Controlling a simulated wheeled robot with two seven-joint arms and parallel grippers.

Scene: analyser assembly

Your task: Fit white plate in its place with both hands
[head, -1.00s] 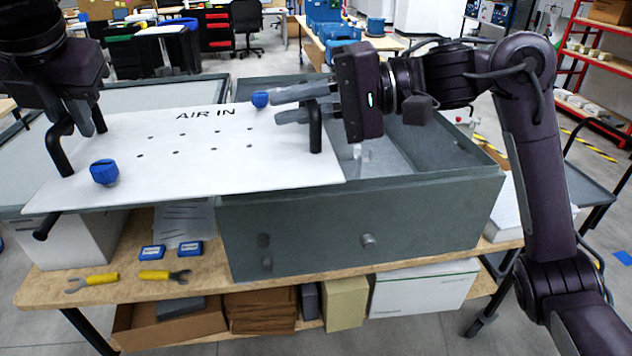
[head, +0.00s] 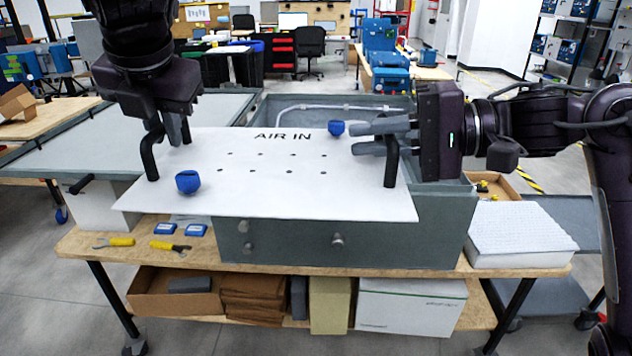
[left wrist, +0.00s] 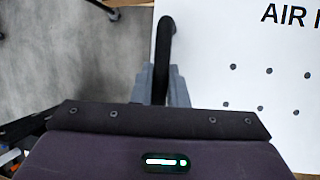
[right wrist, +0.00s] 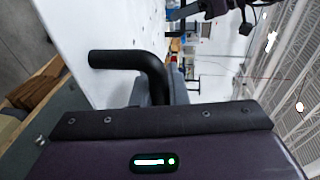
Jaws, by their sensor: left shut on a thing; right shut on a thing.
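The white plate (head: 300,192) is marked AIR IN and has rows of small holes, two blue knobs (head: 187,181) and a black handle at each end. It is held above the grey metal case (head: 440,235) and hides most of the case's opening. My left gripper (head: 172,138) is shut on the left handle (head: 150,160); that handle also shows in the left wrist view (left wrist: 166,45). My right gripper (head: 370,137) is shut on the right handle (head: 391,168), also seen in the right wrist view (right wrist: 130,60). The plate's near edge overhangs the case's front.
The case stands on a wooden bench (head: 300,268). A grey lid panel (head: 60,150) lies open at left. Two yellow-handled tools (head: 165,246) and small blue boxes (head: 195,230) lie at front left. A white perforated block (head: 520,232) sits at right.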

